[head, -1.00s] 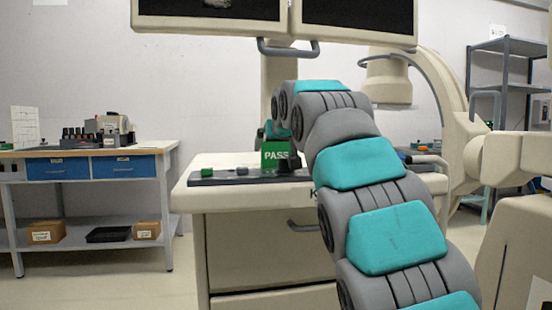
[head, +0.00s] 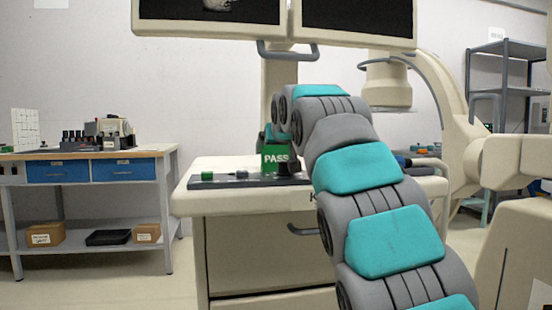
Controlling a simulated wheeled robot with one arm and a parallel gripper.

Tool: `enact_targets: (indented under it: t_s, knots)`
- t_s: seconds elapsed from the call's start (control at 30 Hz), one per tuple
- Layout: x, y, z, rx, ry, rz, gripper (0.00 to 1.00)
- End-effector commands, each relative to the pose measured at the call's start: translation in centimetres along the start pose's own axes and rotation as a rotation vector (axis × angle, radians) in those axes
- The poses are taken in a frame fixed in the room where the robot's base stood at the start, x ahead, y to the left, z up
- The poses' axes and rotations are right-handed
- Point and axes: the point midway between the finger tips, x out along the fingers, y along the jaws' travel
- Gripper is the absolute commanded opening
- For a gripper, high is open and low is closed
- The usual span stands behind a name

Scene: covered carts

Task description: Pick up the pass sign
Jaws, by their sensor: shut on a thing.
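The pass sign (head: 275,157) is a small green block with white "PASS" lettering. It is upright at the back of the dark control strip (head: 222,183) on the cream cart. My arm reaches over the cart from the lower right, and its far end bends down behind the sign. My gripper (head: 268,138) shows only in small part there, at the sign's upper edge, and is shut on the sign. The fingertips are hidden by the sign and my arm. I cannot tell whether the sign's base is clear of the strip.
A black knob (head: 289,167) stands close to the sign's right, with a green button (head: 207,176) farther left. Two monitors (head: 208,16) hang above on a handled mount. A workbench (head: 90,153) is at the left, a grey shelf (head: 505,95) at the right. Floor between bench and cart is clear.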

Motion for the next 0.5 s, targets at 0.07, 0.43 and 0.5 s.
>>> enact_targets:
  t_s: [0.07, 0.43, 0.5]
  knots:
    - [0.0, 0.0, 0.0, 0.000, 0.000, 0.000, 0.41]
    - [-0.5, 0.0, -1.2, 0.000, 0.004, 0.000, 0.41]
    - [-0.6, 0.0, -1.6, 0.000, 0.004, 0.000, 0.41]
